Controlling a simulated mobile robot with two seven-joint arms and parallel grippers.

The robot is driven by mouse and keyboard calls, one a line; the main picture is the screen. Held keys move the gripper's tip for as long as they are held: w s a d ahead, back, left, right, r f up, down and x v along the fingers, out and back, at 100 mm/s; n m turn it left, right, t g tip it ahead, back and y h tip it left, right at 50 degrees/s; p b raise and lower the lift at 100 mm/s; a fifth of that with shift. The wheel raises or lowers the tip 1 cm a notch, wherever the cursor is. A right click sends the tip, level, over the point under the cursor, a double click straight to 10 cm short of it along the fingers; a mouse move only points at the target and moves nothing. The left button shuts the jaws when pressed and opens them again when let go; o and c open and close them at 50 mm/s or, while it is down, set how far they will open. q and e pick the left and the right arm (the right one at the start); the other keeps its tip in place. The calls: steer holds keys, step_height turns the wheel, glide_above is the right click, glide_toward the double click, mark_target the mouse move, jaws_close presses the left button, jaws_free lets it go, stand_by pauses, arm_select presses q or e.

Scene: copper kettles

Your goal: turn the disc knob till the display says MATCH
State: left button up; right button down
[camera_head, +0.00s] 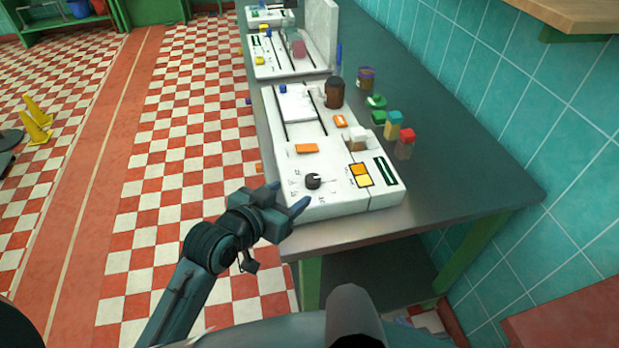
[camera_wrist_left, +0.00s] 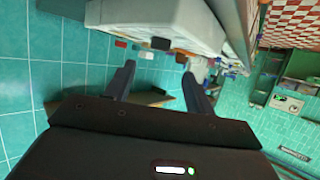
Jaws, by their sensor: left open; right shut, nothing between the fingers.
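The black disc knob (camera_head: 313,181) sits on the near end of the white control panel (camera_head: 335,204), with a small scale around it. A dark green display strip (camera_head: 385,171) is at the panel's near right; I cannot read any text on it. My left gripper (camera_head: 288,197) is open, just left of the knob and apart from it, at the panel's near left edge. In the left wrist view the two fingers (camera_wrist_left: 158,84) are spread with nothing between them, and the white panel (camera_wrist_left: 165,18) shows beyond them. My right gripper is not in view.
The panel stands on a grey table (camera_head: 466,176). An orange slider block (camera_head: 306,148), a brown jar (camera_head: 334,92) and several coloured blocks (camera_head: 404,143) are on or beside it. More white panels (camera_head: 288,52) stand farther back. A teal tiled wall is at right; open checkered floor is at left.

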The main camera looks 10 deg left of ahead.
mark_target(310, 180)
arm_select(q)
steer(key=x, duration=0.9)
steer(key=c, duration=1)
steer(key=shift+o, duration=0.2)
steer(key=shift+w+f+m+h, duration=0.1)
steer(key=shift+m+h, duration=0.2)
steer(key=shift+h, duration=0.1)
